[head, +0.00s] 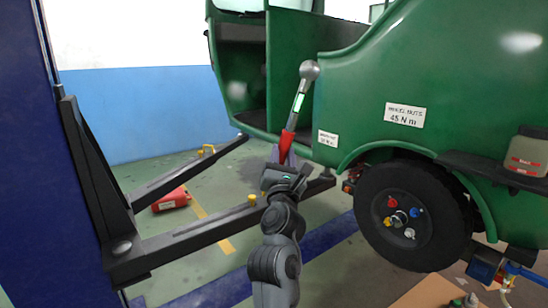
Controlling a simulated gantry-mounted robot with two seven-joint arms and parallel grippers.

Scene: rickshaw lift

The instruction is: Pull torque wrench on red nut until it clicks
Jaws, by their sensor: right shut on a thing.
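My right gripper (286,168) is shut on the red handle of the torque wrench (298,106). The wrench points up, tilted a little to the right, with its round grey head at the top in front of the green body. The red nut (392,202) is on the hub of the black wheel (378,240), to the right of and lower than the wrench head. The wrench is apart from the nut in the picture. Blue, white and other coloured nuts sit around the same hub. My left gripper is not in view.
The green rickshaw (460,90) carries a label reading wheel nuts 45 N m (405,115). Black lift arms (190,238) reach in from the dark blue post (60,190) at left. A red box (171,200) lies on the floor. A canister (527,152) stands on a ledge at right.

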